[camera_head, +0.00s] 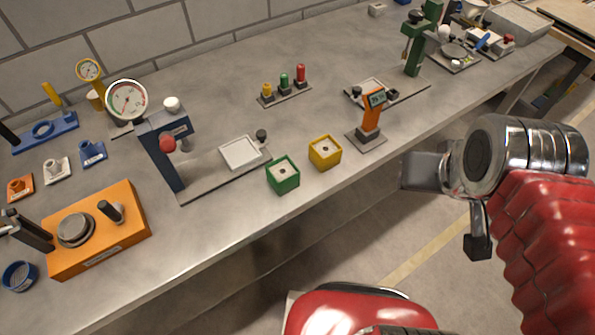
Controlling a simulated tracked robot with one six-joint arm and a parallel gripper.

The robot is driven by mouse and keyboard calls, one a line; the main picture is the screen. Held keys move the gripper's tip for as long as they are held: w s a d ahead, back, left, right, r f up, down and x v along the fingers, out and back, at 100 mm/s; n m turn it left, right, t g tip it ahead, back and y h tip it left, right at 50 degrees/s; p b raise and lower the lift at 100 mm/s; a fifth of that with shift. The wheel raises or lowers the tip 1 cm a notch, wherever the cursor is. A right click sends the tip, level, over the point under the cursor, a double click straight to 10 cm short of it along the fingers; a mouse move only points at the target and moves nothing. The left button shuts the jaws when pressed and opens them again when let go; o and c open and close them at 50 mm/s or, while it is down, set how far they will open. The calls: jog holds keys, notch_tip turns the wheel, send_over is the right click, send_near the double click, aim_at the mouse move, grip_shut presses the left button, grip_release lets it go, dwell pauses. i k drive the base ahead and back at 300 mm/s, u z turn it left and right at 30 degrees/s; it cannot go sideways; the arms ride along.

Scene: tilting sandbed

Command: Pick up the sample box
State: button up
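Two small open-topped boxes with pale insets stand side by side near the front edge of the bench. One is a green box (283,175) and the other, just right of it, is a yellow box (325,153). I cannot tell which one is the sample box. My gripper (440,180) is at the right, out over the floor in front of the bench and clear of both boxes. It is seen from the side, partly hidden by my chrome wrist. Its finger opening does not show clearly, and I see nothing held in it.
An orange and black device (371,115) stands right of the yellow box. An orange unit (98,232) is at the far left. Bare bench lies behind the boxes.

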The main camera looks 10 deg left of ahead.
aim_at(281, 174)
jog(key=z, duration=0.1)
jog(key=k, duration=1.35)
jog(key=u, duration=1.35)
jog(key=i, duration=1)
jog(key=u, duration=0.05)
